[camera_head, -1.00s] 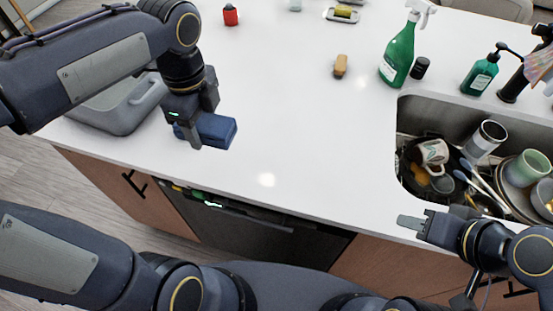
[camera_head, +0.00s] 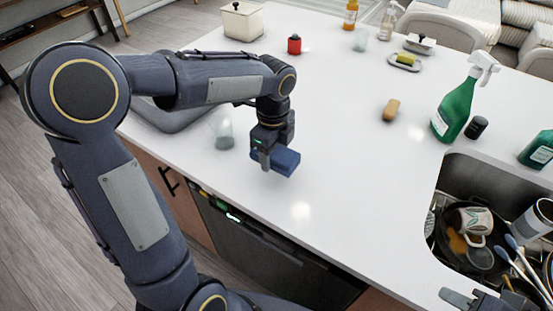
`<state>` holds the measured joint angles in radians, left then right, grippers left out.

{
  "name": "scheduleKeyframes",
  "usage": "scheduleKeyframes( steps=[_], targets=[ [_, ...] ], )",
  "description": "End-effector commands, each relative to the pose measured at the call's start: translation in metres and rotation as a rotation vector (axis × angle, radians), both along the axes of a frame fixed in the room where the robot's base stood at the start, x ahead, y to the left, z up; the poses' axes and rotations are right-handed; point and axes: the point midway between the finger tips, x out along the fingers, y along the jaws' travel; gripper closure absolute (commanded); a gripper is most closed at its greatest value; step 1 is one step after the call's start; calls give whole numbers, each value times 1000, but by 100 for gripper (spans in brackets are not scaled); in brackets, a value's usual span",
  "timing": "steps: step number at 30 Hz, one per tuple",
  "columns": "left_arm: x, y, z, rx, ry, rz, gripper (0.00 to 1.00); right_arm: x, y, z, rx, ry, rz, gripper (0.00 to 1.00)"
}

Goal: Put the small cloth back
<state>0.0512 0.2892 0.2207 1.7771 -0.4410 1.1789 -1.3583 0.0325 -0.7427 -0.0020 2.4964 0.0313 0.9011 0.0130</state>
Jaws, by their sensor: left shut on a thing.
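A small dark blue folded thing (camera_head: 286,161), which looks like the cloth, is held in my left gripper (camera_head: 268,158). The gripper is shut on it, pointing down over the white countertop (camera_head: 345,180) near its front edge. I cannot tell whether the cloth touches the counter. My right gripper (camera_head: 458,298) shows only in part at the bottom right, by the counter edge in front of the sink. Whether its fingers are open or shut is not clear.
A clear glass (camera_head: 222,133) and a grey basin (camera_head: 175,118) stand left of the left gripper. The sink (camera_head: 432,225) at right holds dishes. A brown sponge or brush (camera_head: 391,110), green spray bottle (camera_head: 455,112) and red jar (camera_head: 294,44) stand beyond. The counter's middle is clear.

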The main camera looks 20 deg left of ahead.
Motion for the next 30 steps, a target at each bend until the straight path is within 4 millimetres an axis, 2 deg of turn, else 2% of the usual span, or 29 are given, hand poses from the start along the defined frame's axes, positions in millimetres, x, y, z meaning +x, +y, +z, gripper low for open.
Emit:
scheduleKeyframes(
  steps=[7, 13, 26, 27, 30],
  targets=[
    [15, 0, -19, -1, 2, 1, 67, 0, 0, 2, 0, 0, 0, 64],
    [15, 0, -46, -1, 1, 2, 67, 0, 0, 1, 0, 0, 0, 64],
    [15, 0, -53, 0, -1, 1, 67, 0, 0, -2, 0, 0, 0, 64],
    [15, 0, -52, 0, -1, 1, 42, 0, 0, -1, 0, 0, 0, 64],
    [15, 0, -51, 0, -1, 1, 29, 0, 0, -1, 0, 0, 0, 64]
  ],
)
